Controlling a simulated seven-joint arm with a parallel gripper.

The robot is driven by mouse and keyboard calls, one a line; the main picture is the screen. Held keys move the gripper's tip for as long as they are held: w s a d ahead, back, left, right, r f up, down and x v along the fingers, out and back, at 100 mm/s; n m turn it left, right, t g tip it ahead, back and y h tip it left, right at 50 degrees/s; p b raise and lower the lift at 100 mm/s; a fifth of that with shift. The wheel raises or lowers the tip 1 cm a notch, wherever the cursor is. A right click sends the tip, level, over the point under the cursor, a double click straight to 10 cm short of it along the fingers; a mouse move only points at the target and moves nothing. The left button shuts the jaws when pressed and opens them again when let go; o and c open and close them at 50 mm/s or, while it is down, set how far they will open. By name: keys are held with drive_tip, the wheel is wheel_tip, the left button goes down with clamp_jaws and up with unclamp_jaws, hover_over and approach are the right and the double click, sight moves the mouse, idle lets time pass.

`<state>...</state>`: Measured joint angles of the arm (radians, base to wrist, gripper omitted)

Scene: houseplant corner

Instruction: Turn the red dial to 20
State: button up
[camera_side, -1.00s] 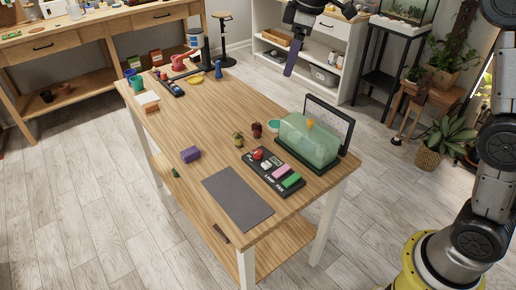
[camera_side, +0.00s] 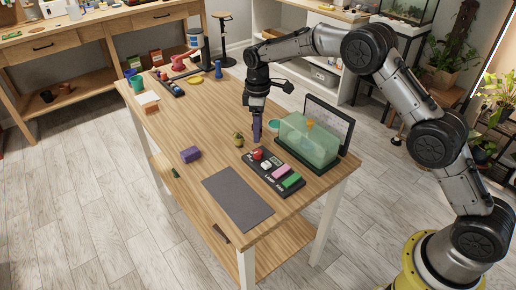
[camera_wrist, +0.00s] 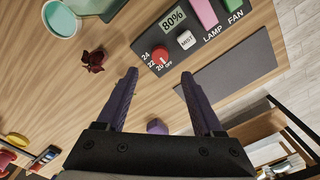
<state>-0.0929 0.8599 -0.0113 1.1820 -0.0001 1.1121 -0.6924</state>
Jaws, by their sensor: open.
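The red dial (camera_wrist: 160,54) sits on a dark control panel (camera_wrist: 203,12), beside the printed numbers 24, 22, 20 and OFF. I cannot tell for sure which mark it points at. In the side view the red dial (camera_side: 258,154) is at the panel's far-left end. My gripper (camera_side: 257,140) points down just above and behind the dial. In the wrist view my gripper (camera_wrist: 162,80) is open and empty, its purple fingers apart, with the dial ahead between and beyond the tips.
The panel also has an 80% display (camera_wrist: 172,19), a white MIST button (camera_wrist: 187,40), a pink LAMP switch (camera_wrist: 204,12) and a green FAN switch (camera_side: 291,180). A green terrarium (camera_side: 306,142) stands behind.

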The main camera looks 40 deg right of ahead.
sight(258, 152)
wheel_tip(258, 152, down, 8)
drive_tip(key=shift+f, duration=0.2)
clamp_jaws()
idle(0.4)
